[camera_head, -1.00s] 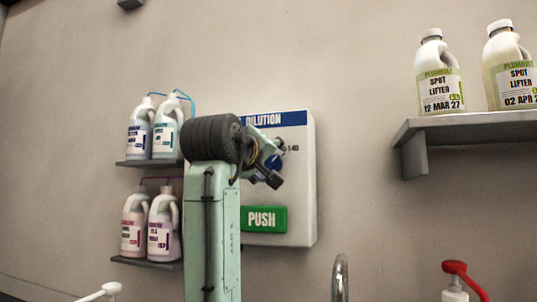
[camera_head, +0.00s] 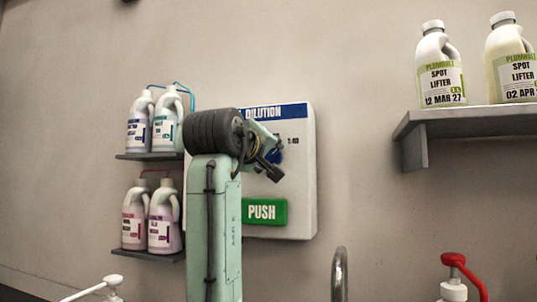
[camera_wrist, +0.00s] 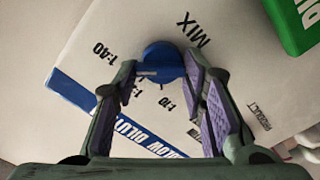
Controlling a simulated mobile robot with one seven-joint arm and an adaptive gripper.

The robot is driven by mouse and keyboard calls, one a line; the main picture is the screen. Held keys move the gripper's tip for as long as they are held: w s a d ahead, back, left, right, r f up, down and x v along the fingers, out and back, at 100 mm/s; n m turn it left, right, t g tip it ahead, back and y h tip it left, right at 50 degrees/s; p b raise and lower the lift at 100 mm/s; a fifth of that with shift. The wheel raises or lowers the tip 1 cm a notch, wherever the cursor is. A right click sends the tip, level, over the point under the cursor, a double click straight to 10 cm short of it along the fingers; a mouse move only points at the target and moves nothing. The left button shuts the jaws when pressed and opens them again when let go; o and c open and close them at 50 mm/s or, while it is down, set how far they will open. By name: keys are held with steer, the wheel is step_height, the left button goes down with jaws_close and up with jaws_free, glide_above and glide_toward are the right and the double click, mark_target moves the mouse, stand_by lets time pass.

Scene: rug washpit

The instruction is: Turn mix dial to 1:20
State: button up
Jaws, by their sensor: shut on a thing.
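The mix dial (camera_wrist: 163,58) is a blue round knob on the white dilution panel (camera_wrist: 100,40). In the wrist view my gripper (camera_wrist: 160,74) is shut on it, one purple-padded finger on each side. The printed marks 1:40 and 1:10 and the word MIX show around the dial. A small pale mark shows on the dial's near edge, but I cannot tell the ratio it points to; no 1:20 label is readable. In the head view my arm hides much of the panel (camera_head: 302,190), and only a bit of blue dial (camera_head: 278,157) shows.
A green PUSH button (camera_head: 263,212) is below the dial. Bottles stand on two small shelves (camera_head: 150,156) left of the panel. Spot lifter bottles (camera_head: 440,68) stand on a grey shelf (camera_head: 470,122) at right. A metal tap (camera_head: 339,270) and a red-topped pump (camera_head: 455,285) are below.

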steer(key=shift+c, duration=0.6)
steer(key=shift+n, duration=0.3)
steer(key=n, duration=0.3)
steer(key=shift+n, duration=0.3)
steer(key=shift+a+f+n, duration=0.1)
steer(key=shift+n, duration=2.2)
steer(key=o, duration=1.2)
steer(key=shift+c, duration=0.2)
